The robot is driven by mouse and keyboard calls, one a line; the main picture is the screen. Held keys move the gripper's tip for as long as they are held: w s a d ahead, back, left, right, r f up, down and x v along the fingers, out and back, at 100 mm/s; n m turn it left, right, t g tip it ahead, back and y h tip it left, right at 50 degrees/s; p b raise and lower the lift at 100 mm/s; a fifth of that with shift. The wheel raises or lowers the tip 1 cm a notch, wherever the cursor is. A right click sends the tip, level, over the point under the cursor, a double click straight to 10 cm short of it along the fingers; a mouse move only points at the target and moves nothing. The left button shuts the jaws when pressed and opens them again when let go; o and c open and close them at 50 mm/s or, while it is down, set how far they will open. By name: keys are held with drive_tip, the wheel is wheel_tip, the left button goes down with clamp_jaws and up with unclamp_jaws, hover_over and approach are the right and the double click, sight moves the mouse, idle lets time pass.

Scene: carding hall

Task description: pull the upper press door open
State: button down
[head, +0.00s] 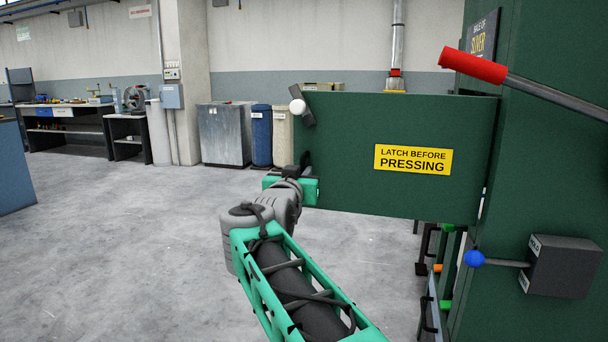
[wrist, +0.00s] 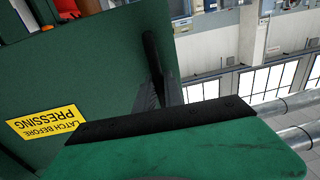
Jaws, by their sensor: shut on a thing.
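The upper press door (head: 345,140) is a dark green panel with a yellow "LATCH BEFORE PRESSING" sign. It stands swung out to the left of the green press body (head: 535,180). A latch lever with a white knob (head: 297,106) sits at its upper left corner. My gripper (head: 301,170) is at the door's left edge, shut on a dark door handle (wrist: 153,55) that is mostly hidden in the head view. The wrist view shows the door panel (wrist: 90,65) close beside my black-padded finger, with the sign upside down.
A red-gripped lever (head: 473,65) juts left from the press above the door. A blue-knobbed lever (head: 475,258) on a dark box sits below. Metal and blue bins (head: 262,135) and a workbench (head: 68,125) stand at the back. The floor at left is clear.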

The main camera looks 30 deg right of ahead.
drive_tip(key=c, duration=1.5)
unclamp_jaws()
drive_tip(key=shift+o, duration=0.2)
drive_tip(key=p+v, duration=0.1)
drive_tip(key=v, duration=0.6)
drive_tip(key=shift+s+a, duration=0.25)
